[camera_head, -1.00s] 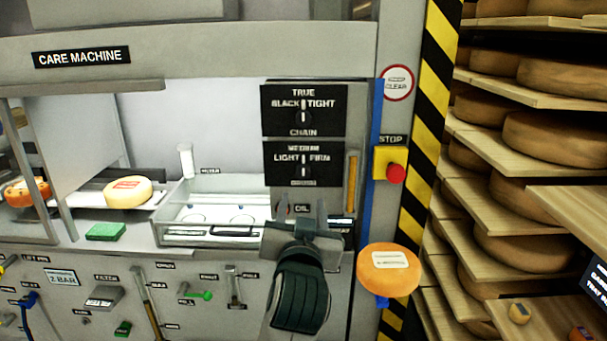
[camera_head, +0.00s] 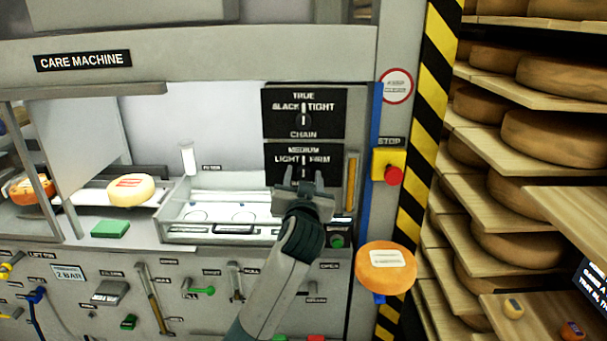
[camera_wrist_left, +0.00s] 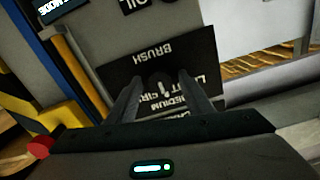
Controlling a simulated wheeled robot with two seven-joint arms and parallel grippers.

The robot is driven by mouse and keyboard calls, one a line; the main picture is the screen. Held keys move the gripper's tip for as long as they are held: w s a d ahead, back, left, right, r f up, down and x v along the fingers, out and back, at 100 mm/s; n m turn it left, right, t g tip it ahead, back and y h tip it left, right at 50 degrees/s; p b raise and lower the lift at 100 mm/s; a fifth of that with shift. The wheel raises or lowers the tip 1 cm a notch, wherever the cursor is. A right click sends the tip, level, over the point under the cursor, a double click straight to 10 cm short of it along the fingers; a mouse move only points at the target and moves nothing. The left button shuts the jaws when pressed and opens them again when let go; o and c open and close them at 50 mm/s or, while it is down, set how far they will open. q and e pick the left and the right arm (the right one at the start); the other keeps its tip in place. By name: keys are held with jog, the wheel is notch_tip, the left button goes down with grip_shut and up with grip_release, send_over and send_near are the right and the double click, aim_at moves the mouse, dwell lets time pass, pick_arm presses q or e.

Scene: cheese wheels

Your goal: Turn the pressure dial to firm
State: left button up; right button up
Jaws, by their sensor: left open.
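The pressure dial (camera_head: 303,161) sits on a black panel marked LIGHT, MEDIUM and FIRM, with its white mark upright toward MEDIUM. My left gripper (camera_head: 303,178) is in front of the lower part of this panel, fingers pointing up and apart, nothing between them in the head view. In the left wrist view the panel appears upside down with the word BRUSH, and the dark dial knob (camera_wrist_left: 160,82) shows between the open fingers of my left gripper (camera_wrist_left: 159,76). I cannot tell whether the fingers touch the knob. My right gripper is out of view.
A red stop button (camera_head: 394,175) on a yellow box and an orange cheese wheel (camera_head: 386,268) are to the right. A tray (camera_head: 220,212) lies to the left.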

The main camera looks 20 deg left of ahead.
pick_arm(q)
jog(key=shift+c, duration=0.5)
jog(key=c, duration=0.9)
